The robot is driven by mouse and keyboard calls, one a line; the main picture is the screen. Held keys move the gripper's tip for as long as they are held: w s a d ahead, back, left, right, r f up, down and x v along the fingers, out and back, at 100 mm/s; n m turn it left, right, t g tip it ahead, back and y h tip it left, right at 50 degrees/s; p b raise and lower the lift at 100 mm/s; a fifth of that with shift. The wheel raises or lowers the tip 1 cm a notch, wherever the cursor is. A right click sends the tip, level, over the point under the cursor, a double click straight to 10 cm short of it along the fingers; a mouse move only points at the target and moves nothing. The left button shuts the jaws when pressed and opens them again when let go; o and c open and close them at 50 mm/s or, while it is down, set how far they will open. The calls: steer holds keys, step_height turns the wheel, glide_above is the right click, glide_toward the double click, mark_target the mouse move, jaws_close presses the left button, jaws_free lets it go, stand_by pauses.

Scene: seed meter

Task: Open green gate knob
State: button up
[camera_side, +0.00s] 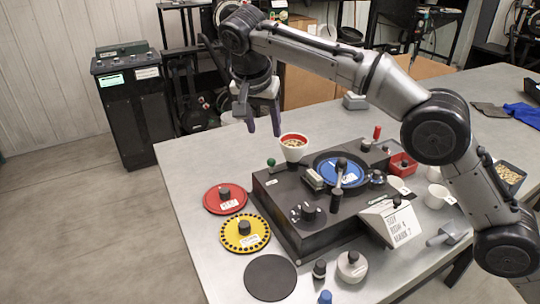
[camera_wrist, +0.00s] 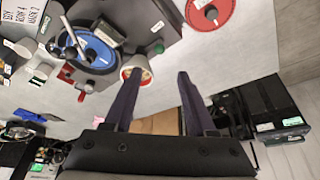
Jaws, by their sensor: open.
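The green gate knob (camera_side: 271,162) stands at the back left corner of the dark seed meter box (camera_side: 275,196), near the seed cup. In the wrist view the green knob (camera_wrist: 159,47) shows at the box's edge, beyond my fingertips. My gripper (camera_side: 262,128) hangs above and behind the knob, fingers pointing down, apart from it. In the wrist view my gripper (camera_wrist: 157,80) is open, with nothing held between the fingers. The white cup with a red rim (camera_side: 293,150) stands beside the knob and holds seeds; the left finger partly covers it in the wrist view.
A blue disc (camera_side: 325,172) sits on the box with levers around it. Red (camera_side: 212,203), yellow (camera_side: 235,239) and black (camera_side: 270,278) discs lie along the table's left side. A sign (camera_side: 403,226), red bin (camera_side: 402,169) and scoop (camera_side: 445,237) are to the right.

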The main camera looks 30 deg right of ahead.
mark_target(271, 160)
steer(key=x, duration=1.1)
steer(key=shift+d+f, duration=0.15)
steer(key=shift+f, duration=0.2)
jaws_close()
stand_by(0.9)
